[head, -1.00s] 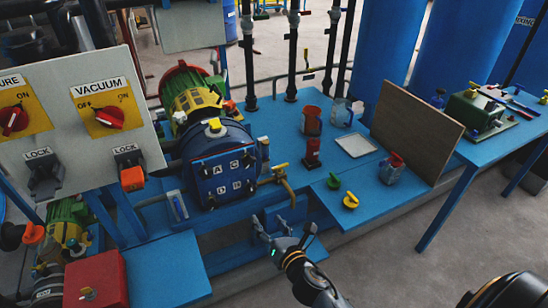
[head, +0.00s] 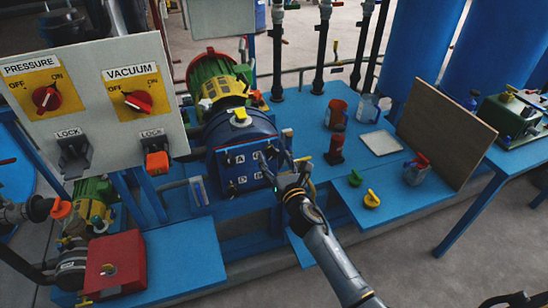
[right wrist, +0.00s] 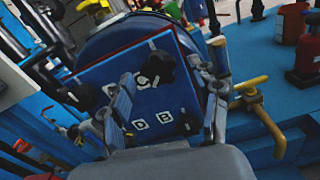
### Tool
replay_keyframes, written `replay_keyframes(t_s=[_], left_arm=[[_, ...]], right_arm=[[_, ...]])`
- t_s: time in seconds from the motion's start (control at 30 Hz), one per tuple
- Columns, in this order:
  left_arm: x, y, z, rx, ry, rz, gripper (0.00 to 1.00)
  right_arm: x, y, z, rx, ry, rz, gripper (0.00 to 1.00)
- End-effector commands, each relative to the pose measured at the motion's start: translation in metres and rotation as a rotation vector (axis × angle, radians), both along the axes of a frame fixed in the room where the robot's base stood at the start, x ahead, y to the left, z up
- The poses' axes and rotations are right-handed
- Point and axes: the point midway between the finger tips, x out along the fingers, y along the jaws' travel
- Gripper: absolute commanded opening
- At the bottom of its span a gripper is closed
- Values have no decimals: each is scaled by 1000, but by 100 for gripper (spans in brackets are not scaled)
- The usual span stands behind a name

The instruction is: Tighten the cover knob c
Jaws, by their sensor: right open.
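The blue cover (head: 226,172) of the autoclave faces me, with white letter labels; A, D and part of others show in the head view. In the right wrist view, the labels C, D and B show on the cover (right wrist: 115,75). A black knob (right wrist: 160,68), taken as cover knob c, stands just above the C label. My right gripper (head: 276,160) is open in front of the cover's right side. In the right wrist view, the open fingers of my gripper (right wrist: 170,92) lie on either side of the knob's line, with no visible contact. My left gripper is not in view.
A control panel (head: 95,115) with red switches stands at the left. A brass pipe (right wrist: 265,125) is right of the cover. A red box (head: 112,265) sits low left.

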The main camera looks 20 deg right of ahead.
Motion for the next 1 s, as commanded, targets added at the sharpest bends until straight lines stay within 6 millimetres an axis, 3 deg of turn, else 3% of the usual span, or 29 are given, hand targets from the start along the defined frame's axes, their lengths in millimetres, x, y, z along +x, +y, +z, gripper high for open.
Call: replay_keyframes(t_s=[0.13, 0.43, 0.7, 1.0], left_arm=[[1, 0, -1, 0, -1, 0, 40], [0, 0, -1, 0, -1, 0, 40], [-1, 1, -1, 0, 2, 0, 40], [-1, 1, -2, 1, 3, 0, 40]], right_arm=[[10, 1, 0, 2, 0, 1, 62], [12, 1, 0, 2, 0, 1, 62], [12, 1, 0, 1, 0, 1, 7], [11, 1, 0, 31, 1, 1, 7]])
